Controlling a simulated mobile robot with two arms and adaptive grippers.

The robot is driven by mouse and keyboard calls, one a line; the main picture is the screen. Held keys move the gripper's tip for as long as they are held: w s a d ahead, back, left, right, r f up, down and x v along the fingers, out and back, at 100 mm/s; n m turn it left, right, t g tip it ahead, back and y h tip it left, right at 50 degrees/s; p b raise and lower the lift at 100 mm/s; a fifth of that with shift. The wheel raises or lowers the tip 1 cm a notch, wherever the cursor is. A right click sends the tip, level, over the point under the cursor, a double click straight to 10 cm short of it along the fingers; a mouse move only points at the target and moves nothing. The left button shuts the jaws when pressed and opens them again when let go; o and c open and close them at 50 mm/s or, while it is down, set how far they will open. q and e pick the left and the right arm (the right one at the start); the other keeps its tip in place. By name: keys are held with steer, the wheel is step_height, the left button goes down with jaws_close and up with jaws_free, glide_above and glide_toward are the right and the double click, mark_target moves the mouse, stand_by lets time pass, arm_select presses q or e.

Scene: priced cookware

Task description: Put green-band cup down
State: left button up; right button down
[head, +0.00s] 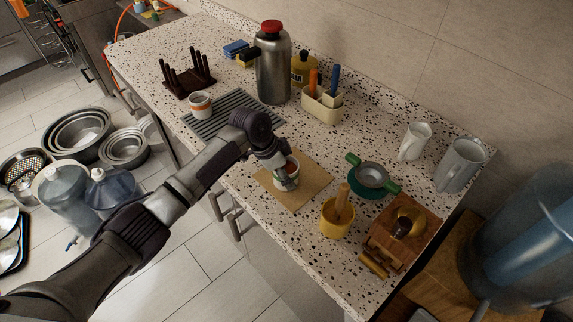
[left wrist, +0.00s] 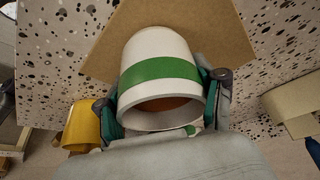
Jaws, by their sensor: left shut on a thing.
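The green-band cup (left wrist: 160,72) is white with a green stripe and a brownish inside, seen large in the left wrist view. My left gripper (left wrist: 163,98) is shut on it, with a finger on either side. In the head view the cup (head: 287,180) is over the tan mat (head: 309,194) on the speckled counter, partly hidden by my gripper. I cannot tell whether its base touches the mat. My right gripper is not in view.
A yellow cup (head: 337,220) with a wooden pestle and a wooden grinder (head: 402,235) stand to the right. A green-handled strainer (head: 371,176) lies behind them. An orange-band cup (head: 200,104) stands by the grey ribbed mat (head: 225,115). A steel flask (head: 272,70) stands behind.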

arm_select(q)
steer(key=shift+f, duration=0.1)
steer(key=o, duration=1.8)
steer(key=shift+c, duration=0.2)
steer(key=shift+r, duration=0.25)
steer(key=b+v, duration=0.2)
steer(key=v, duration=0.9)
steer(key=shift+a+r, duration=0.25)
steer(key=shift+r, duration=0.1)
